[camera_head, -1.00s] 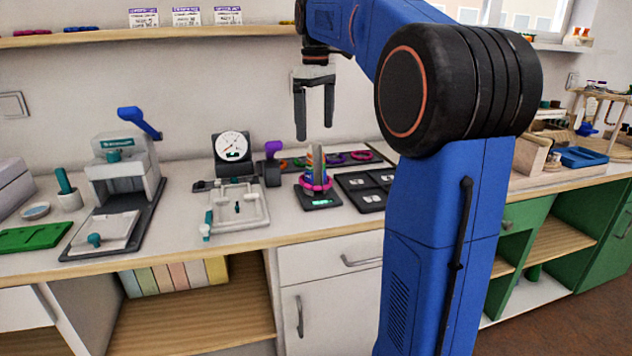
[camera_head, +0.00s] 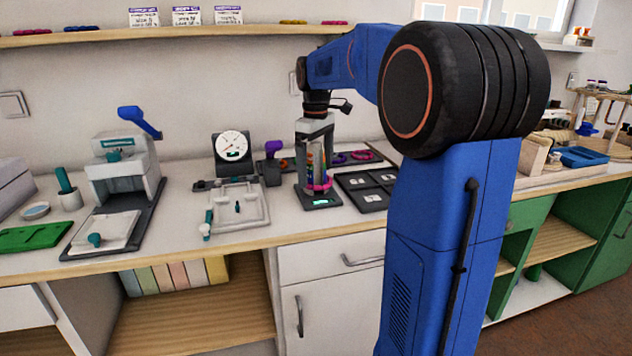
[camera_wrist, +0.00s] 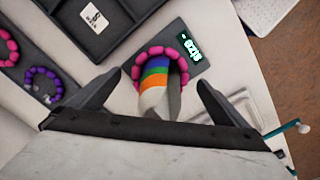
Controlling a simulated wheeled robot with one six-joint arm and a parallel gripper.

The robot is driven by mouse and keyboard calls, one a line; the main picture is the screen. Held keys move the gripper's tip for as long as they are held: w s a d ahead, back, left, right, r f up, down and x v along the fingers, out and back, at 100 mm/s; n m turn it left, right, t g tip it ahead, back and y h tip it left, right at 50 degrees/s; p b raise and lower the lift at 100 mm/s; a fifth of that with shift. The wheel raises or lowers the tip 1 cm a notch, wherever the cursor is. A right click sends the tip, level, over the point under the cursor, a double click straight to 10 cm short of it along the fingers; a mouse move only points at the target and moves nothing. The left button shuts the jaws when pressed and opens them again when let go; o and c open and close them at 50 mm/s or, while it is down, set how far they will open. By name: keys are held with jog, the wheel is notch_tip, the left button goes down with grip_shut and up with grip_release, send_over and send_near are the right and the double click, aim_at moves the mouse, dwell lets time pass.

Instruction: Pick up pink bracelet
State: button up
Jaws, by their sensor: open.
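The pink bracelet (camera_head: 319,185) of round beads rings the base of a striped cone (camera_head: 311,160) on a small dark stand (camera_head: 320,202). In the wrist view the pink bracelet (camera_wrist: 139,66) shows as a ring around the cone (camera_wrist: 160,88), with orange, blue, green and white bands. My gripper (camera_head: 315,178) is open, with its fingers around the cone. In the wrist view my gripper's two fingers (camera_wrist: 152,88) are spread, one on each side of the cone. I cannot tell whether they touch the bracelet.
A dark tray (camera_head: 366,208) with labelled compartments lies just right of the stand. Pink and purple bracelets (camera_head: 362,154) lie behind it. A dial gauge (camera_head: 232,147) and a light frame (camera_head: 241,211) stand left. Another pink bracelet (camera_wrist: 6,47) and a purple one (camera_wrist: 43,84) show in the wrist view.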

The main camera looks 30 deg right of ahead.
jog(key=shift+f, duration=0.95)
jog(key=c, duration=1.2)
jog(key=shift+r, duration=0.1)
notch_tip(320, 180, up, 18)
jog(key=shift+f, duration=0.1)
